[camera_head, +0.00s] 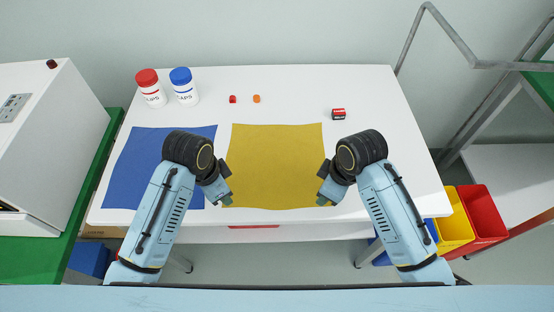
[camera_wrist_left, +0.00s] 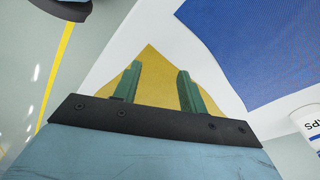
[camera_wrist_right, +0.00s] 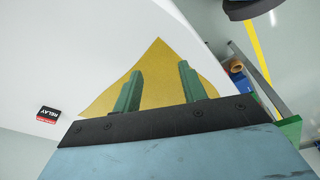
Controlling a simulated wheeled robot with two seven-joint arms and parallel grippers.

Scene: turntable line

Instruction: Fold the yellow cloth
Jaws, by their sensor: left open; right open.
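The yellow cloth (camera_head: 275,165) lies flat and spread out on the white table, with a blue cloth to its left. My left gripper (camera_head: 228,200) is at the cloth's near left corner. In the left wrist view its two green fingers (camera_wrist_left: 158,88) are apart, with the yellow cloth's corner (camera_wrist_left: 150,65) showing between and beyond them. My right gripper (camera_head: 322,201) is at the near right corner. In the right wrist view its green fingers (camera_wrist_right: 160,88) are also apart over the yellow cloth's corner (camera_wrist_right: 155,65). Neither gripper holds the cloth.
The blue cloth (camera_head: 160,150) lies at left. A red-capped bottle (camera_head: 152,95) and a blue-capped bottle (camera_head: 186,94) stand at back left. A red piece (camera_head: 233,99), an orange piece (camera_head: 256,99) and a relay block (camera_head: 338,114) lie behind. The right side of the table (camera_head: 400,150) is clear.

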